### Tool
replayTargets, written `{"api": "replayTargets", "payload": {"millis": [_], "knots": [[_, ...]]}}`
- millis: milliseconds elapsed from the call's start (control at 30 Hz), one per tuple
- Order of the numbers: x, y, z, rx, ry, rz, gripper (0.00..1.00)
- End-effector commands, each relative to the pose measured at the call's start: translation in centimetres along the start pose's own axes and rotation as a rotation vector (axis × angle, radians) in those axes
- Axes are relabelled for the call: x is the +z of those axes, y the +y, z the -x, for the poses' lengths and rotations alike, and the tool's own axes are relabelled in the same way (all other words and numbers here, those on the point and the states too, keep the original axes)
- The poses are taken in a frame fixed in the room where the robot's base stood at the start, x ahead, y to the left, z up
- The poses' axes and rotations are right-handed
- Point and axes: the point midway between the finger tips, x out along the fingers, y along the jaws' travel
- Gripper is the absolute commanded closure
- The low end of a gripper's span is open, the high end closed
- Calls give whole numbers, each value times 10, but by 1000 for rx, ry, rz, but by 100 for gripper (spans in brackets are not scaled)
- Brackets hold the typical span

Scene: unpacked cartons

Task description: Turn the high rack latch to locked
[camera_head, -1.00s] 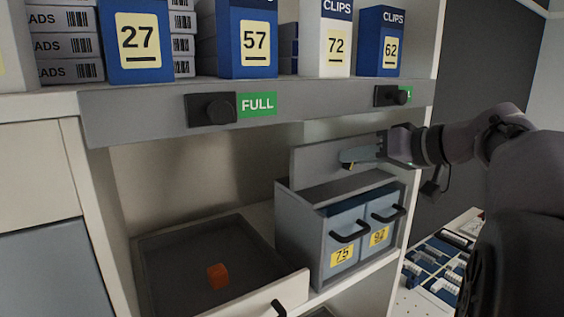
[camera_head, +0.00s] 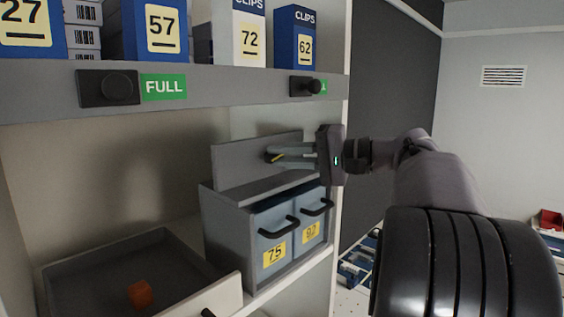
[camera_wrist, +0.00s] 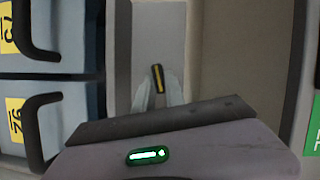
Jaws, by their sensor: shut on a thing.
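The latch (camera_head: 273,157) is a small dark tab with a yellow stripe on the upright grey panel (camera_head: 235,167) above the two-drawer rack. In the wrist view the latch (camera_wrist: 157,78) stands nearly upright in the picture, leaning slightly. My gripper (camera_head: 280,156) reaches in from the right, its pale fingers shut on the latch. In the wrist view the fingertips (camera_wrist: 158,94) lie on both sides of the tab and partly hide its lower end. No locked or unlocked marking is readable.
Below are blue drawers labelled 75 (camera_head: 272,243) and 92 (camera_head: 312,225) with protruding black handles.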

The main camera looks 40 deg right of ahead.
Motion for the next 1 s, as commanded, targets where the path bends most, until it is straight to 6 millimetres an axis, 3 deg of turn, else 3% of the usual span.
{"api": "replayTargets", "payload": {"millis": [400, 1000], "knots": [[0, 3, 0, -82, 0, -196, 100], [0, 2, 0, -99, 0, -238, 100]]}}
